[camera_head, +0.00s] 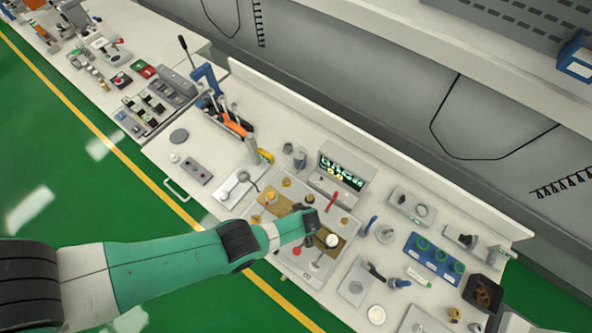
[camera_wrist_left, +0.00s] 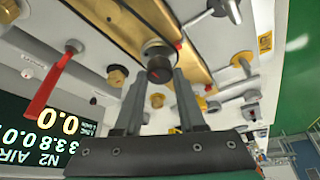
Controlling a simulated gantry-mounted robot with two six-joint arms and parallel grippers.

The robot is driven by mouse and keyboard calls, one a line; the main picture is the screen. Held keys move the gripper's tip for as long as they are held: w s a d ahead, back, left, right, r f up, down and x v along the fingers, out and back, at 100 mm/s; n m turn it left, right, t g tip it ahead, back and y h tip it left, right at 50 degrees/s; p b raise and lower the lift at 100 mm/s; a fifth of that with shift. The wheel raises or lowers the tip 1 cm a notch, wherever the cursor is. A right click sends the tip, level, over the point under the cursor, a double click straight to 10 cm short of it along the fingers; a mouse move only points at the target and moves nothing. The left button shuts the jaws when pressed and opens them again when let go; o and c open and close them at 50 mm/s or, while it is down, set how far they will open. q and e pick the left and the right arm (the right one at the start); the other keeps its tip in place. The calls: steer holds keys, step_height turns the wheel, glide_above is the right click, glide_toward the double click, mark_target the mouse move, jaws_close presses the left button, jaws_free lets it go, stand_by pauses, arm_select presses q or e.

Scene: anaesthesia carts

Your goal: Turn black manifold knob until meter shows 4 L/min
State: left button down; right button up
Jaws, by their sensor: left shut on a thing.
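The black manifold knob (camera_wrist_left: 159,62) has a small red mark and sits on the brass manifold (camera_wrist_left: 112,14) in the left wrist view. My left gripper (camera_wrist_left: 160,80) is shut on the knob, one finger on each side of it. In the head view my left gripper (camera_head: 309,219) is over the panel and hides the knob. The lit meter (camera_wrist_left: 50,132) reads 0.0 on its large yellow line, with 33.8 and 0.0 below and the words N2 and AIR. In the head view the meter (camera_head: 341,171) is too small to read. My right gripper is not in view.
A red lever (camera_wrist_left: 48,86) stands between the meter and the knob. Brass and steel fittings surround the manifold. In the head view a blue block with green rings (camera_head: 432,257) is to the right and a tool holder with orange handles (camera_head: 233,124) is to the upper left.

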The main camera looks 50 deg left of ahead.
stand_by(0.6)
arm_select(q)
steer(key=c, duration=0.5)
jaws_free()
